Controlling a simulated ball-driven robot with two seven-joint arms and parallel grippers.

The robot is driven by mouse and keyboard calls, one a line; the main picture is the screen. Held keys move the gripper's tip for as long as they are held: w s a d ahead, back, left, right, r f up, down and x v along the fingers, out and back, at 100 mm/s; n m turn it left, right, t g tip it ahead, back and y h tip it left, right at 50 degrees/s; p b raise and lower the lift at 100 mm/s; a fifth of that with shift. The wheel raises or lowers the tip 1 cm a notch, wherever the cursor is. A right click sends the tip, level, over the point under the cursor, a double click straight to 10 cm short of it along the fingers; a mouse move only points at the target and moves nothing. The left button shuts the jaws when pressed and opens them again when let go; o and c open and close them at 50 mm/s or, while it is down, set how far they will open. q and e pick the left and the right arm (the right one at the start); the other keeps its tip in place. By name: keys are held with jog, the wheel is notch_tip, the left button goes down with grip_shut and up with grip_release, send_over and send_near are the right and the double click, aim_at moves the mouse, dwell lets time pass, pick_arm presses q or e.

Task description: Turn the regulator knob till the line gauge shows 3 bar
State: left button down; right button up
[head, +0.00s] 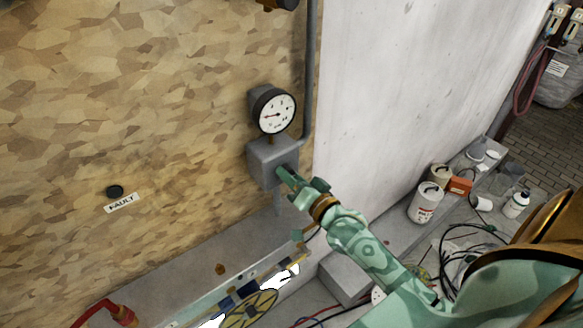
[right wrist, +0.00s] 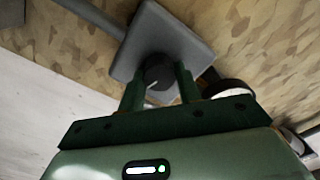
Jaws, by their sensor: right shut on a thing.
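The line gauge (head: 275,111) is a round white dial in a dark case on the wooden wall. The dark regulator knob (right wrist: 158,70) sticks out of the box and bears a pale line mark. My right gripper (head: 287,178) is at the box front. In the right wrist view its two fingers (right wrist: 160,88) are shut on the knob, one on each side. My left gripper is not in view.
A grey pipe (head: 310,70) runs down beside the gauge. A dark round button (head: 115,191) sits above a FAULT label (head: 121,203) on the left. Cans (head: 425,202), a bottle (head: 516,204) and loose cables (head: 455,240) lie at the right. A ledge with clutter runs below.

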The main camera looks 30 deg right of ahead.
jog(key=shift+m+p, duration=0.7)
jog(key=shift+m, duration=0.4)
jog(key=o, duration=1)
jog(key=shift+c, duration=0.2)
jog(key=shift+s, duration=0.1)
jog(key=s+d+b, duration=0.1)
jog(key=s+b, duration=0.1)
jog(key=s, duration=1.4)
jog(key=shift+d, duration=0.2)
